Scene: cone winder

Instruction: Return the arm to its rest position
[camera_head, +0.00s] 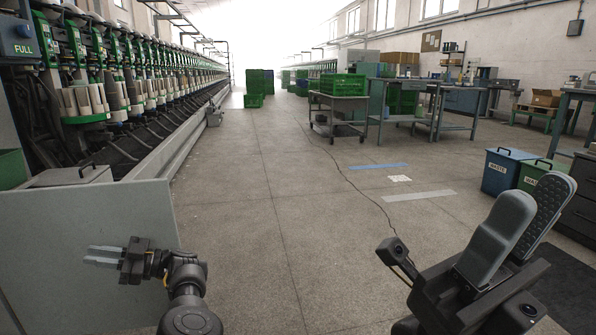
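My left gripper (101,256) is at the lower left in the head view, in front of a grey panel. Its two grey fingers point left, with a narrow gap between them and nothing in it. My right gripper (535,198) is large and close at the lower right, with its fingers pointing up and to the right. The dotted pad of its far finger shows past the near finger, and I see nothing held. Both arms are bent low in front of me, mostly out of view.
The grey panel (85,260) and the winder row (110,85) line the left side. Blue (502,172) and green (545,170) waste bins stand behind my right gripper. A cart with a green crate (350,85) is farther back.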

